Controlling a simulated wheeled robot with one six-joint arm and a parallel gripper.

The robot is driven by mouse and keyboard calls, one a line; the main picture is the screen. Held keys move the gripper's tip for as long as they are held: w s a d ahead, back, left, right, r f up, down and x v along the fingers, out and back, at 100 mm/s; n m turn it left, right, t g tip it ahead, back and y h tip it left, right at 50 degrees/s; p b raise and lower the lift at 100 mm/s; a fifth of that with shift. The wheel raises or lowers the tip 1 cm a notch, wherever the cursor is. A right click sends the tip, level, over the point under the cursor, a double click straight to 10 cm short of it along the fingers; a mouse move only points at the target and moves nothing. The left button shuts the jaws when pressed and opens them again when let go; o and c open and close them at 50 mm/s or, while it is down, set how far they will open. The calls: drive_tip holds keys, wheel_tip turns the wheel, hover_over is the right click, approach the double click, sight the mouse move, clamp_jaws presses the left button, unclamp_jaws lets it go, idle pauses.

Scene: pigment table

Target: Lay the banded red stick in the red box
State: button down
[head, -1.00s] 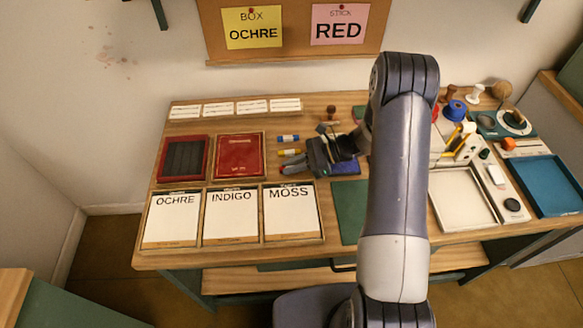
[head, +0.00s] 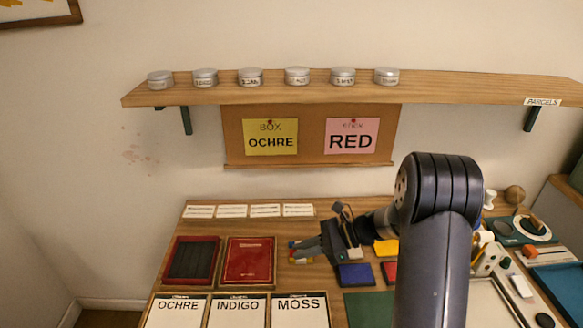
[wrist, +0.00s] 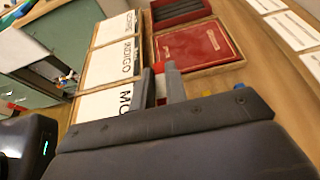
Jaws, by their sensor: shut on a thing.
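My gripper (wrist: 168,88) is shut on a small red stick (wrist: 160,90), which shows between its fingers in the wrist view. Bands on it cannot be made out. In the head view my gripper (head: 304,250) is over the table, right of the red lid-like panel (head: 249,260). The open red-rimmed box with a dark grooved inside (head: 191,261) lies left of that panel. Both also show in the wrist view, the box (wrist: 181,11) at the top edge and the panel (wrist: 198,45) beyond the fingers.
Cards reading OCHRE (head: 176,312), INDIGO (head: 237,312) and MOSS (head: 299,311) lie in front. A blue stick end (wrist: 208,88) shows beside the fingers. Notes on the board read BOX OCHRE (head: 270,138) and STICK RED (head: 351,136). A shelf (head: 430,91) with several tins overhangs the back.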

drive_tip(key=w+d+r+m+t+h, duration=0.2)
drive_tip(key=w+r+m+t, duration=0.3)
drive_tip(key=m+t, duration=0.25)
drive_tip(key=s+d+f+m+t+h, duration=0.1)
drive_tip(key=s+d+m+t+h, duration=0.1)
drive_tip(key=d+m+t+h, duration=0.3)
drive_tip(key=shift+d+f+m+h, duration=0.25)
drive_tip(key=shift+d+m+h, duration=0.95)
drive_tip(key=shift+d, duration=0.5)
drive_tip(key=shift+d+t, duration=0.1)
drive_tip(key=shift+t, duration=0.15)
